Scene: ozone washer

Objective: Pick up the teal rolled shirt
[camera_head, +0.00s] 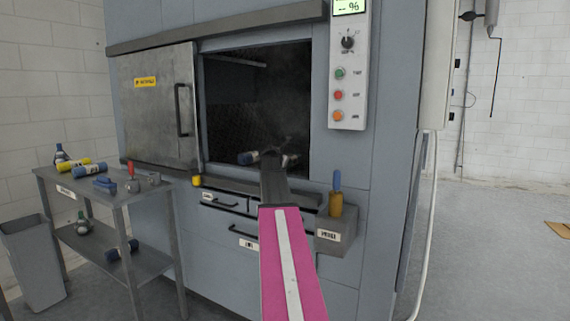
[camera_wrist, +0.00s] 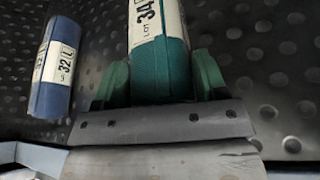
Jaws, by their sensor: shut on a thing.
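The teal rolled shirt (camera_wrist: 158,68) lies in the wrist view with a white label reading "LOT 34". My gripper (camera_wrist: 160,84) has its two green fingers on either side of the roll, shut on it. The roll's far end runs out of the top of the wrist view. In the head view my arm reaches through the open washer door, and my gripper (camera_head: 272,152) is inside the dark chamber. My arm and the shadow there mostly hide the grip.
A blue roll (camera_wrist: 57,68) labelled "32 L" lies left of my gripper on the dimpled metal floor (camera_wrist: 265,70); it also shows in the head view (camera_head: 248,158). The sliding door (camera_head: 155,115) stands left of the opening. A cart (camera_head: 110,195) with several items is at left.

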